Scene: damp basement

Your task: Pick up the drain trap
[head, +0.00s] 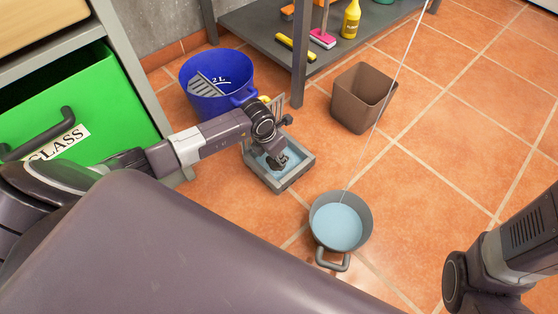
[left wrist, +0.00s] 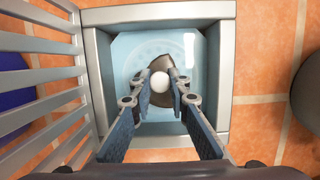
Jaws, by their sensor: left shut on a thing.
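A square grey basin (head: 298,174) with pale blue water is set at the floor below my left arm. It also fills the left wrist view (left wrist: 227,80). Inside it, a dark piece with a round white middle, which looks like the drain trap (left wrist: 160,85), sits between my left fingers. My left gripper (head: 279,160) points down into the basin and is shut on this piece; its fingers also show in the left wrist view (left wrist: 159,76). The fingers hide part of it, and I cannot tell whether it is lifted. Only my right arm's links show at lower right.
A slatted grate (left wrist: 45,80) stands upright along the basin's left side. A blue bucket (head: 212,70), a brown bin (head: 362,98) and a grey pot of water (head: 341,225) stand around it. A thin stream falls into the pot. A shelf (head: 265,30) and green drawer (head: 90,110) are nearby.

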